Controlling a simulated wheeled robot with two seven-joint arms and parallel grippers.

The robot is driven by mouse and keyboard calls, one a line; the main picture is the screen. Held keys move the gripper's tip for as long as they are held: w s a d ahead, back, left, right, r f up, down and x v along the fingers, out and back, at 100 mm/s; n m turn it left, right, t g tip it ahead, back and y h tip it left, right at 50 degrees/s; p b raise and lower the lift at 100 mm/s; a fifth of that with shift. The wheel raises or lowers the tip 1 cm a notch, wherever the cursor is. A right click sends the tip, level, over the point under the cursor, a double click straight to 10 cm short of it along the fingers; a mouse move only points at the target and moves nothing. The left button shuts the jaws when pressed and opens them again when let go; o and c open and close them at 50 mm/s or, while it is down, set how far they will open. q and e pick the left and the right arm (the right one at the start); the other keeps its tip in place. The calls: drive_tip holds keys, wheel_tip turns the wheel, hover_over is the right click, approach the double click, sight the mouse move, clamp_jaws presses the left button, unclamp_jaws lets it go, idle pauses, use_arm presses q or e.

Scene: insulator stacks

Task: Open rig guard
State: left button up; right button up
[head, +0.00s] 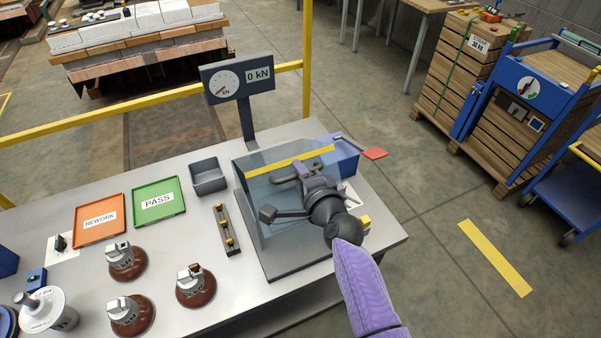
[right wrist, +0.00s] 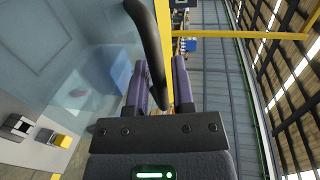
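The rig guard (head: 262,183) is a clear box with a yellow strip along its upper edge, standing on a dark base on the grey bench. It appears closed. Its clear panel (right wrist: 60,50) fills the left of the right wrist view. A dark curved guard handle (head: 285,178) is on it, and the handle (right wrist: 149,45) passes between my right fingers. My right gripper (right wrist: 161,85) appears shut on this handle, with a finger close on each side. In the head view my right wrist and gripper (head: 303,178) hide part of the guard. My left gripper is not in view.
An orange REWORK tray (head: 100,236), a green PASS tray (head: 172,206), a grey bin (head: 208,175) and several brown insulators (head: 196,287) occupy the bench. A gauge post (head: 246,118) stands behind. A blue bin (head: 343,157) and red paddle (head: 375,154) are beyond the guard.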

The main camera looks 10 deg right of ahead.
drive_tip(key=shift+o, duration=1)
drive_tip(key=p+v, duration=0.2)
drive_tip(key=v, duration=0.8)
